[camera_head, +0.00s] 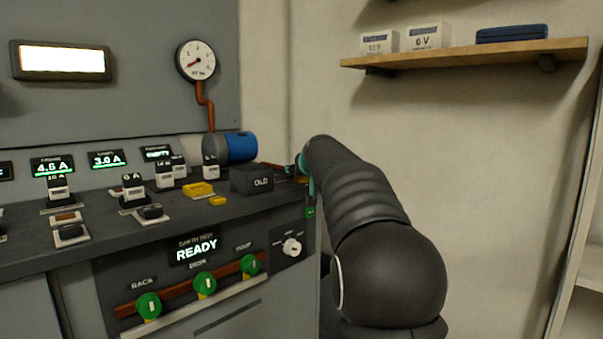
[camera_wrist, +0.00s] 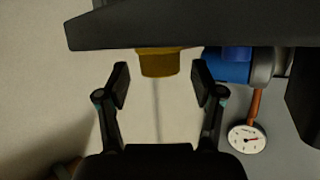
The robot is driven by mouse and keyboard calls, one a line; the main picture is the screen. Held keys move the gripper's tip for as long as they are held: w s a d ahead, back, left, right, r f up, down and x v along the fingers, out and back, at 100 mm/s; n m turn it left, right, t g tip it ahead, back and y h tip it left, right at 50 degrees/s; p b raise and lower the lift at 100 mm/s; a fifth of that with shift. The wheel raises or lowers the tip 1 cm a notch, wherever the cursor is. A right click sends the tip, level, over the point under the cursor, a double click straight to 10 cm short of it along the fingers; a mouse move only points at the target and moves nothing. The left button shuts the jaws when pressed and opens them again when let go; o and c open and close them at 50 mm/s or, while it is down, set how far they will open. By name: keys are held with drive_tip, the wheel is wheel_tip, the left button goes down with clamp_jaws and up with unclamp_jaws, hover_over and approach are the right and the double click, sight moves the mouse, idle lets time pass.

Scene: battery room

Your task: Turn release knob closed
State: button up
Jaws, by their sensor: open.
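A round ochre knob (camera_wrist: 158,63) shows in the wrist view against the dark slab at the top of the picture. I read no label on it, so I cannot confirm that it is the release knob. My gripper (camera_wrist: 161,84) is open and empty. Its fingertips stand to the left and right of the knob, with gaps on both sides. In the head view my arm hides most of the gripper at the bench's right end. A white pointer knob (camera_head: 292,247) with small labels sits on the front panel, apart from my gripper.
The grey bench (camera_head: 110,220) carries a black box marked OLD (camera_head: 262,181), a blue cylinder (camera_head: 241,146) and several small devices. Green knobs (camera_head: 204,283) line the front panel below a READY display (camera_head: 196,249). A gauge (camera_head: 196,61) hangs above. A wooden shelf (camera_head: 470,53) is at upper right.

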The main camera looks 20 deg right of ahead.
drive_tip(key=shift+x, duration=1.05)
drive_tip(key=c, duration=1.2)
drive_tip(key=shift+o, duration=0.2)
